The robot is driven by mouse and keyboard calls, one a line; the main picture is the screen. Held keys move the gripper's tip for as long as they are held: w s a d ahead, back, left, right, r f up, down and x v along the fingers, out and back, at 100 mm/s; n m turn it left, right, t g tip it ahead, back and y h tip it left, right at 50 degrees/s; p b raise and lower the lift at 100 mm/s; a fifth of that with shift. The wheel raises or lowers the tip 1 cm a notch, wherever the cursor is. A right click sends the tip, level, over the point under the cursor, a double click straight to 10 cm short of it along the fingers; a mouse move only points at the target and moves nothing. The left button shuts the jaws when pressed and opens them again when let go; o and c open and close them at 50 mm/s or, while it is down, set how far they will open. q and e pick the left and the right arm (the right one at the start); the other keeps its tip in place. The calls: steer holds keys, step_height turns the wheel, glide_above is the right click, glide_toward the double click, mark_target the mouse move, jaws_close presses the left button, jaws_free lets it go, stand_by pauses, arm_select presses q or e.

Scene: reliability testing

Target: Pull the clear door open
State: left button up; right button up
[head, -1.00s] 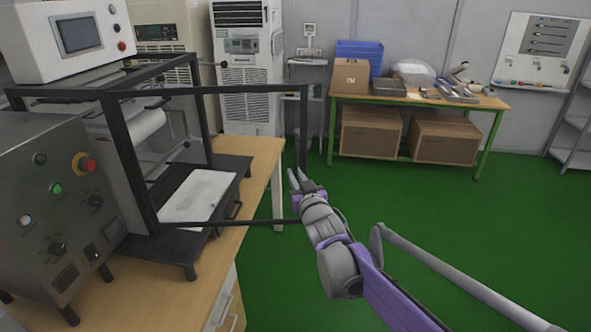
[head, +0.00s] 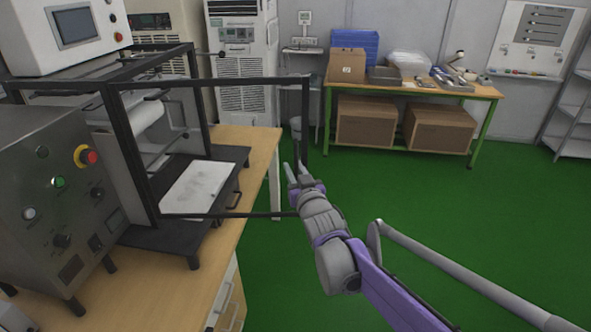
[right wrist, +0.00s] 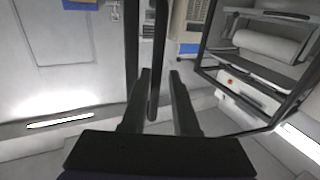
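The clear door (head: 215,83) is a thin black frame with a see-through pane. It stands swung out from the machine, its free edge (head: 304,125) over the green floor. My right gripper (head: 295,170) is at the lower part of that edge. In the right wrist view, the fingers of my right gripper (right wrist: 160,73) are apart. A dark upright bar (right wrist: 154,102), seemingly the door's handle, runs between them, with a gap to the right finger. Whether it touches the left finger is unclear. My left gripper is not in view.
The machine stands on a wooden bench (head: 262,150) at left, with a control box (head: 50,200) in front. A green-legged table (head: 484,92) with boxes is at the back right. The green floor (head: 400,195) between is clear.

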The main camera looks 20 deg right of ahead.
steer(key=shift+s+d, duration=0.1)
steer(key=shift+s, duration=0.05)
steer(key=s+a, duration=0.1)
steer(key=s, duration=0.9)
steer(key=shift+s+a, duration=0.2)
steer(key=shift+s, duration=0.05)
